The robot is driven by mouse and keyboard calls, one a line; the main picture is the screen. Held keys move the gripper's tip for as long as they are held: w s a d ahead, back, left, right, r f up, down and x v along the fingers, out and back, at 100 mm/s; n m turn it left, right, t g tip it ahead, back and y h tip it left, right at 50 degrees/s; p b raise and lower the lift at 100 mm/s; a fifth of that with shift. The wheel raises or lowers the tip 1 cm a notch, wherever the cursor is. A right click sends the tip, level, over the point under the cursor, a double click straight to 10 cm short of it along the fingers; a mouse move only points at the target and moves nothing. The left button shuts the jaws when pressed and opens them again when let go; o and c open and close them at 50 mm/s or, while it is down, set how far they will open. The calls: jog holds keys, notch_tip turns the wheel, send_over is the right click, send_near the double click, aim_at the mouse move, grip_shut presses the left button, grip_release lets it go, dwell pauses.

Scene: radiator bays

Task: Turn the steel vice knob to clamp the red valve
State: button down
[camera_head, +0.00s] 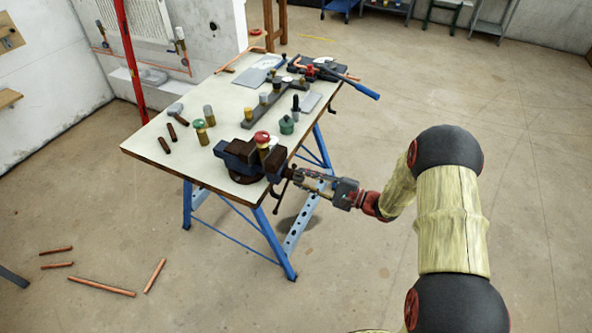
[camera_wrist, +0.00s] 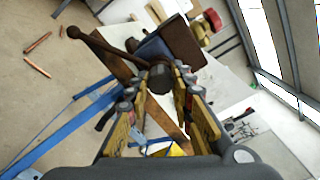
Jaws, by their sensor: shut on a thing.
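The blue and brown vice (camera_head: 245,158) stands at the front corner of the workbench. The red-topped brass valve (camera_head: 262,139) stands upright at its jaws; I cannot tell how tightly it sits. In the wrist view the valve's red top (camera_wrist: 212,20) shows beyond the vice (camera_wrist: 170,45). The vice's steel knob (camera_wrist: 160,76), with a rusty bar (camera_wrist: 105,48) through it, is between my fingertips. My gripper (camera_wrist: 158,88) is shut on the knob. In the head view my gripper (camera_head: 300,178) reaches in from the right, and the knob is mostly hidden by it.
The workbench (camera_head: 150,135) has blue trestle legs. A green-topped valve (camera_head: 200,132), a dark green pot (camera_head: 287,125) and several fittings stand on it. A blue-handled tool (camera_head: 345,82) overhangs its right edge. Copper pipes (camera_head: 100,287) lie on the floor at left.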

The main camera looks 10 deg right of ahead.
jog(key=m+p, duration=0.3)
jog(key=m, duration=0.1)
jog(key=shift+r+m+p, duration=0.15)
jog(key=shift+m+p, duration=0.15)
jog(key=m+p, duration=0.3)
jog(key=m, duration=0.1)
jog(key=shift+m, duration=0.3)
jog(key=m+p, duration=0.5)
jog(key=m, duration=0.1)
jog(key=shift+m, duration=0.4)
jog(key=m, duration=0.1)
jog(key=m+p, duration=0.1)
jog(key=shift+f+m, duration=0.3)
jog(key=shift+m, duration=0.1)
jog(key=c, duration=1.7)
grip_release()
jog(key=shift+d+r, duration=0.1)
jog(key=shift+d, duration=0.05)
